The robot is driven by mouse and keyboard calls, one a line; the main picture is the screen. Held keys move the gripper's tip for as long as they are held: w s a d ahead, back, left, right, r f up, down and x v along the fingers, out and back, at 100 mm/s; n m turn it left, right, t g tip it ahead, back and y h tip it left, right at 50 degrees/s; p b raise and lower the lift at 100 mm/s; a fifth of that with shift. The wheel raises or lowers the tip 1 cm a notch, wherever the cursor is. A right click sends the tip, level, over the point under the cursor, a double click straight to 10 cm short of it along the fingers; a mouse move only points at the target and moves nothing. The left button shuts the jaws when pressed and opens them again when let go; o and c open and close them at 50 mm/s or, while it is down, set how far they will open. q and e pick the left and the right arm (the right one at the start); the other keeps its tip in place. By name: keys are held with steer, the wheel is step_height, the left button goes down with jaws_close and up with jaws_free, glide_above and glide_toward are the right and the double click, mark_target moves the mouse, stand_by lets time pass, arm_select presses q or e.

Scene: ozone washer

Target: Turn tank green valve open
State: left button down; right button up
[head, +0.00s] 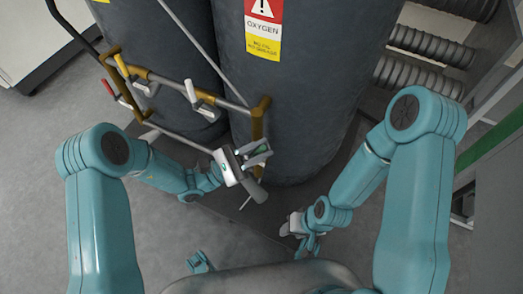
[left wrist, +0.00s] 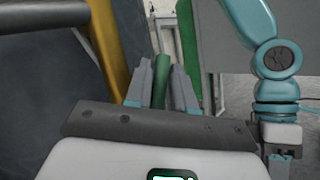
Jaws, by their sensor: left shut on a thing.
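The green valve handle (head: 263,149) is at the right end of the brass and grey piping in front of the dark tank (head: 295,90). In the left wrist view the green handle (left wrist: 162,77) stands between the two grey fingers of my left gripper (left wrist: 161,82). My left gripper (head: 260,153) is shut on the handle, which it partly hides in the head view. My right gripper (head: 298,226) is low and to the right, away from the valve, and also shows in the left wrist view (left wrist: 282,158). Its jaws are too small to read.
Brass and grey piping (head: 200,92) with a red-handled valve (head: 121,65) and a pale-handled valve (head: 191,91) lies to the left. Ribbed grey hoses (head: 432,45) and a metal frame stand at the right. The floor (head: 60,130) at the left is clear.

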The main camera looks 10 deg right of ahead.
arm_select(q)
steer(key=c, duration=1.1)
jaws_free()
steer(key=shift+o, duration=0.2)
